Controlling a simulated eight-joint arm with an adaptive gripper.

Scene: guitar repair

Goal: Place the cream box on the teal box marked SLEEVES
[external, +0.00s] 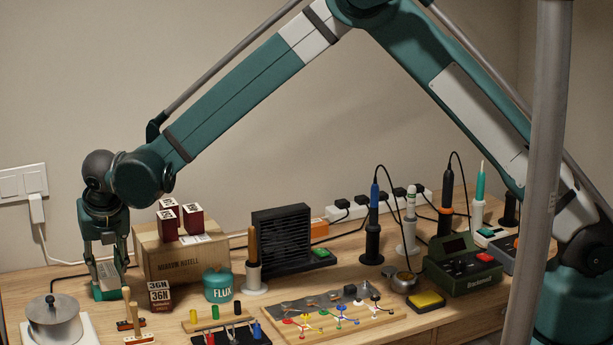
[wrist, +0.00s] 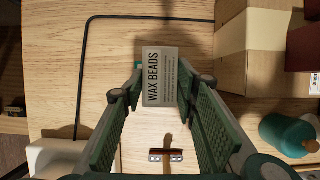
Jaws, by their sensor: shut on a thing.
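My gripper (external: 107,262) is at the far left of the bench, pointing down. In the wrist view my gripper's fingers (wrist: 164,85) are shut on the cream box (wrist: 160,78), which looks greyish and is lettered WAX BEADS. In the external view the cream box (external: 107,272) shows partly between the fingers. A teal box (external: 111,292) shows low on the bench directly beneath it; its marking is not legible. I cannot tell whether the two boxes touch.
A cardboard carton (external: 187,257) with dark red boxes (external: 193,218) on top stands close to the right of my gripper. A small 36N box (external: 159,296), a teal FLUX pot (external: 218,285) and a metal pot (external: 54,320) are nearby. A black cable (wrist: 86,45) runs along the bench.

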